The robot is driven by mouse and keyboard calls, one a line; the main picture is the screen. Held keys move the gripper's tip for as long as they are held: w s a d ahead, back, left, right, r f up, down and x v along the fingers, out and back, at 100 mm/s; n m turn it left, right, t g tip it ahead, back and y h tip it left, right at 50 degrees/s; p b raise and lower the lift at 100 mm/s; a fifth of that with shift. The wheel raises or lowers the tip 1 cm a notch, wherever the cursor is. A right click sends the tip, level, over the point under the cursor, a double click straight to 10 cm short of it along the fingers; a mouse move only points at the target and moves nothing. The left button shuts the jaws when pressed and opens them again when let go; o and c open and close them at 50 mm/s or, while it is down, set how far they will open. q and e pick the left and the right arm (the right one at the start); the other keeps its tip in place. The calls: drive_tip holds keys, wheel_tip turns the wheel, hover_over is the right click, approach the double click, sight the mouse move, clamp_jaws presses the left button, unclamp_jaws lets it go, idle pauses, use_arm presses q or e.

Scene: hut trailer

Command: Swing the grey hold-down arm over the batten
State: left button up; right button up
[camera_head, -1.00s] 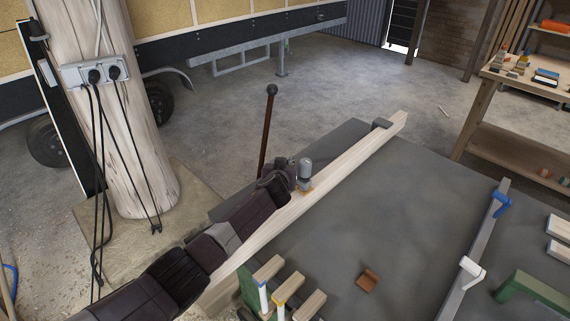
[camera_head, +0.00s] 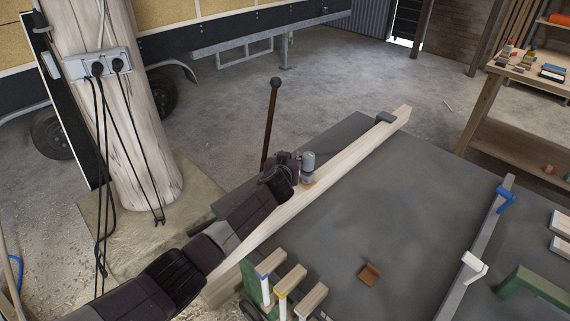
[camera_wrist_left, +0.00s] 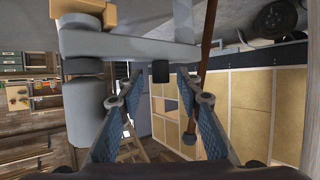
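The batten (camera_head: 345,160) is a long pale wooden beam running diagonally along the left edge of the grey table. A grey clamp with an upright cylinder (camera_head: 308,166) stands on a small orange-brown base beside the batten. In the left wrist view, the grey hold-down arm (camera_wrist_left: 128,46) runs crosswise from its thick grey post, with a dark stub (camera_wrist_left: 160,72) under it. My left gripper (camera_head: 284,168) is beside the clamp in the head view, its fingers mostly hidden. In the wrist view its blue-padded fingers (camera_wrist_left: 159,78) are apart, with the dark stub between their tips. Contact is unclear. My right gripper is out of view.
A brown rod with a dark knob (camera_head: 275,83) rises just behind my left gripper. The table's middle (camera_head: 400,205) is mostly clear.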

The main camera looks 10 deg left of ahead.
use_arm(q)
drive_tip(key=v, duration=1)
drive_tip(key=shift+s+r, duration=0.15)
drive_tip(key=shift+r, duration=0.1)
drive_tip(key=shift+f, duration=0.1)
